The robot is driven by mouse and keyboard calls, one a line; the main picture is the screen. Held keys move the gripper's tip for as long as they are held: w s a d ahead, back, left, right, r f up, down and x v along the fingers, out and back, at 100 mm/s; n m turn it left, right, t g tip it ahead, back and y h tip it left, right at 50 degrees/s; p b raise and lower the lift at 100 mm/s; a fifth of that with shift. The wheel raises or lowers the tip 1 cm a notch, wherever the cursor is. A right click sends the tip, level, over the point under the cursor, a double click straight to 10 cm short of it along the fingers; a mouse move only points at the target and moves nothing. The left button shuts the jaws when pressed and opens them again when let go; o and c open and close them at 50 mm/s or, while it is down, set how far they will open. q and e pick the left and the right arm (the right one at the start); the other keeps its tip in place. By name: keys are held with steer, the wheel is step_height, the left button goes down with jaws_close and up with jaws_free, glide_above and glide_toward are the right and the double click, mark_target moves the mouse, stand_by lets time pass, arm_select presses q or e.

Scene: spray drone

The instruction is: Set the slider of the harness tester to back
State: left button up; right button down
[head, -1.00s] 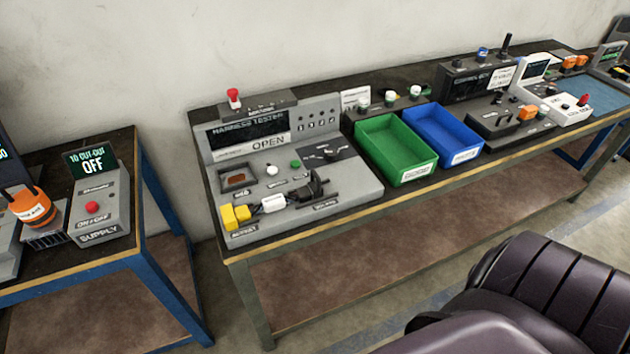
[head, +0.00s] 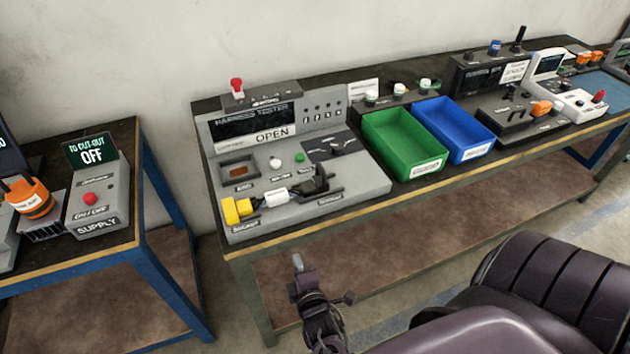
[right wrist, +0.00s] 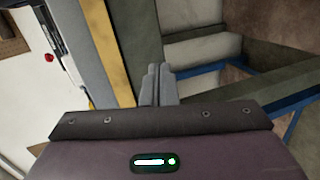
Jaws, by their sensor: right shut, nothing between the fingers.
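The grey harness tester (head: 375,185) stands on the long bench, its screen showing OPEN. A dark panel with a black control (head: 340,147) is at its right; a black fitting (head: 322,181) sits lower, beside a white plug and a yellow connector (head: 236,210). I cannot tell for sure which black part is the slider or where it is set. My right gripper (head: 298,264) is in front of the bench, apart from the tester. In the right wrist view its fingers (right wrist: 157,85) are together and empty. My left gripper is not in view.
A green bin (head: 394,158) and a blue bin (head: 452,143) stand right of the tester. The bench's front edge (head: 420,188) lies between my gripper and the tester. A supply box (head: 98,207) reading OFF is on the left table. Open floor separates the tables.

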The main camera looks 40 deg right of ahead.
step_height(320, 180, up, 15)
steer(key=d+n+t+h, duration=0.1)
steer(key=d+t+h, duration=0.1)
steer(key=h, duration=0.1)
steer(key=shift+w+d+h, duration=0.2)
steer(key=shift+d+h, duration=0.1)
steer(key=shift+h, duration=0.1)
steer(key=shift+r, duration=0.1)
steer(key=x, duration=0.4)
steer(key=p+x, duration=0.1)
steer(key=x, duration=0.4)
steer(key=shift+w+r, duration=0.15)
steer(key=shift+r, duration=0.1)
steer(key=d, duration=0.1)
steer(key=d+p, duration=0.2)
steer(key=shift+d+r, duration=0.15)
steer(key=shift+r, duration=0.1)
steer(key=shift+s+d, duration=0.25)
steer(key=shift+d, duration=0.2)
steer(key=shift+w, duration=0.1)
